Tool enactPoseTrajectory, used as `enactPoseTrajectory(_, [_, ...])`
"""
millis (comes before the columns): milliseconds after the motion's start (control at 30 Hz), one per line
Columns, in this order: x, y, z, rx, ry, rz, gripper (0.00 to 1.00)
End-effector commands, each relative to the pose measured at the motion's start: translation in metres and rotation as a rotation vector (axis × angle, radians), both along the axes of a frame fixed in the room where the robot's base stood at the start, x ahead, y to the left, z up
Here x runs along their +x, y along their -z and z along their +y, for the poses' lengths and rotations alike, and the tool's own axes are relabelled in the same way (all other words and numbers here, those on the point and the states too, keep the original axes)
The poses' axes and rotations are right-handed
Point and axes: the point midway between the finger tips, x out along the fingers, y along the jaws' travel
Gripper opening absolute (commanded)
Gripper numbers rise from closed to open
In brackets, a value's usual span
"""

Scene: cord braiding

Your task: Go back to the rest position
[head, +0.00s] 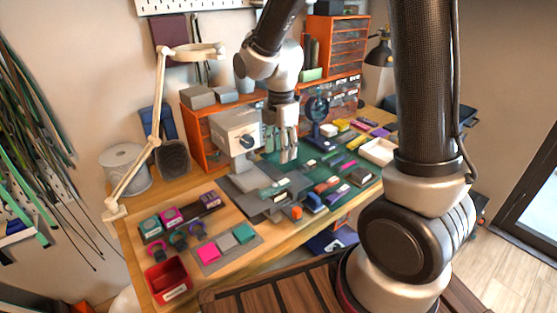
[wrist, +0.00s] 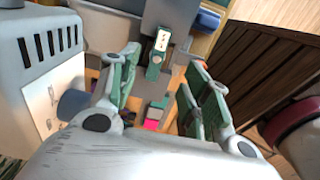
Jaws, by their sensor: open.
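My gripper (head: 288,146) hangs over the workbench just right of a pale grey machine with a dark knob (head: 237,130). In the wrist view my gripper (wrist: 160,85) has its green-padded fingers spread apart, with nothing between them. The grey machine (wrist: 38,62) stands close on the left of the fingers there. Below the gripper are a grey plate (head: 245,193) and a small pale green block (head: 273,192). A small light piece with dark dots (wrist: 162,40) shows beyond the fingertips in the wrist view.
A green mat (head: 362,177) with several small coloured blocks lies to the right. A red bin (head: 168,281) is at the front left. A magnifier lamp (head: 157,115) stands at the left. Orange drawer units (head: 338,47) stand behind.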

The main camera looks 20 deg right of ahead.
Motion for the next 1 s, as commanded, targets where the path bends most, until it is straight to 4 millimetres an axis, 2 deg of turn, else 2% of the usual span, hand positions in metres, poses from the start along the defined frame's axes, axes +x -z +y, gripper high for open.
enactPoseTrajectory(167, [0.000, -0.006, 0.000, 0.000, 0.006, 0.001, 0.48])
enactPoseTrajectory(267, [-0.001, -0.006, 0.000, -0.001, 0.078, 0.004, 0.48])
enactPoseTrajectory(367, [-0.007, -0.006, -0.002, -0.011, 0.243, 0.025, 0.48])
enactPoseTrajectory(467, [-0.024, -0.001, -0.008, -0.043, 0.472, 0.069, 0.48])
enactPoseTrajectory(533, [-0.039, -0.008, -0.014, -0.059, 0.644, 0.080, 0.48])
enactPoseTrajectory(667, [-0.068, -0.036, -0.033, -0.061, 1.000, 0.063, 0.48])
enactPoseTrajectory(800, [-0.104, -0.073, -0.061, -0.018, 1.366, 0.017, 0.48])
enactPoseTrajectory(1000, [-0.157, -0.118, -0.097, 0.123, 1.739, -0.073, 0.48])
